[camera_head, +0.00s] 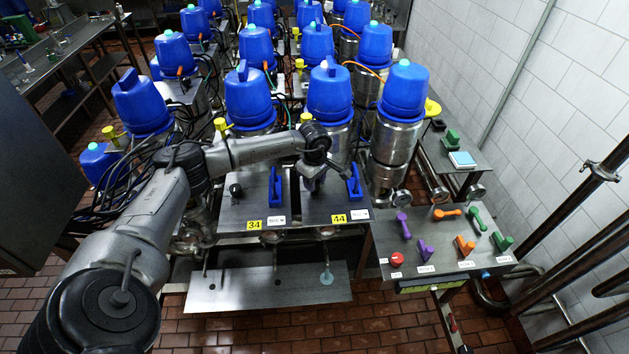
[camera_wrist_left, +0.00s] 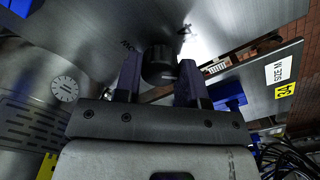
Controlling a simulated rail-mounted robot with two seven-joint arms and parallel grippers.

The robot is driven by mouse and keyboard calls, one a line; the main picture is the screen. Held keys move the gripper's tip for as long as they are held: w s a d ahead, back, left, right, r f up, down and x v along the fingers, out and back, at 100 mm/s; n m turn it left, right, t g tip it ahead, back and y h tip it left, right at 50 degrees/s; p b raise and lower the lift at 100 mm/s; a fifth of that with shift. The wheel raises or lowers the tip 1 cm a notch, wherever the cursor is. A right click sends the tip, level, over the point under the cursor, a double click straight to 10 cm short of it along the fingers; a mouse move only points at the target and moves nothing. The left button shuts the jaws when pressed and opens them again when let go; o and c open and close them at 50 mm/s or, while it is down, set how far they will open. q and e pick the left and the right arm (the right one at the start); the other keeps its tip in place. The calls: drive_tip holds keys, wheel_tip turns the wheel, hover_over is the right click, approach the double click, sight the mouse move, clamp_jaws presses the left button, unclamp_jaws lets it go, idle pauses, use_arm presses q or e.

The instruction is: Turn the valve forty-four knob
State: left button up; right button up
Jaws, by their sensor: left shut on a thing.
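The valve forty-four knob (camera_wrist_left: 158,64) is a short black knob on a grey metal panel. In the left wrist view it sits between the two fingers of my left gripper (camera_wrist_left: 160,80), which is shut on it. In the head view, my left gripper (camera_head: 312,184) reaches down to the steel panel (camera_head: 322,208) behind the yellow 44 label (camera_head: 339,218). The gripper hides the knob there. My right gripper is not in view.
The neighbouring panel has its own black knob (camera_head: 236,190) and a yellow 34 label (camera_head: 254,225). Blue handles (camera_head: 274,187) (camera_head: 354,187) stand on both panels. Blue-topped vessels (camera_head: 330,92) rise behind. A console (camera_head: 440,250) with coloured levers and a red button (camera_head: 397,258) stands right.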

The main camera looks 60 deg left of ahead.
use_arm(q)
drive_tip(key=n+b, duration=0.1)
drive_tip(key=n, duration=0.3)
drive_tip(key=shift+n, duration=0.3)
drive_tip(key=n, duration=0.3)
drive_tip(key=shift+b, duration=0.35)
drive_tip(key=shift+n, duration=0.8)
drive_tip(key=shift+r+n, duration=0.1)
drive_tip(key=shift+n, duration=0.2)
drive_tip(key=o, duration=0.9)
wheel_tip(320, 180, up, 14)
drive_tip(key=shift+f+b, duration=0.15)
drive_tip(key=shift+b, duration=0.85)
